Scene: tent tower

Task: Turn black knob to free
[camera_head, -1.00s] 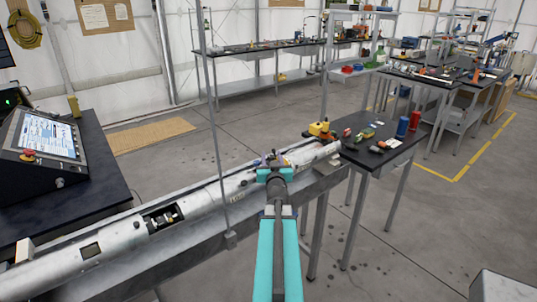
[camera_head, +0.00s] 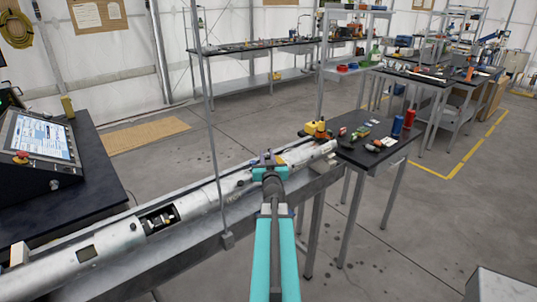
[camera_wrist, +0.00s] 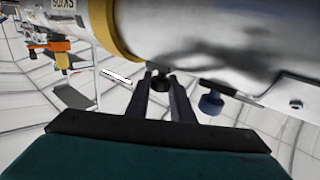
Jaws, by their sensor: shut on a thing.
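A long white-grey tube (camera_head: 205,198) lies along a metal rail in the head view, running from lower left to the table at right. My gripper (camera_head: 268,160) is at the tube's right part, and my arm hides the contact there. In the wrist view, the tube (camera_wrist: 200,35) fills the top. My two dark gripper fingers (camera_wrist: 163,92) are shut on a small black knob (camera_wrist: 160,82) just under the tube's surface. The fingers partly cover the knob, and its turn angle cannot be told.
A blue knob (camera_wrist: 211,103) sits right of my fingers on the tube. A thin upright post (camera_head: 213,130) stands left of my arm. A small black table (camera_head: 372,150) holds several tools and a red cylinder (camera_head: 397,127). A console (camera_head: 38,150) is at left.

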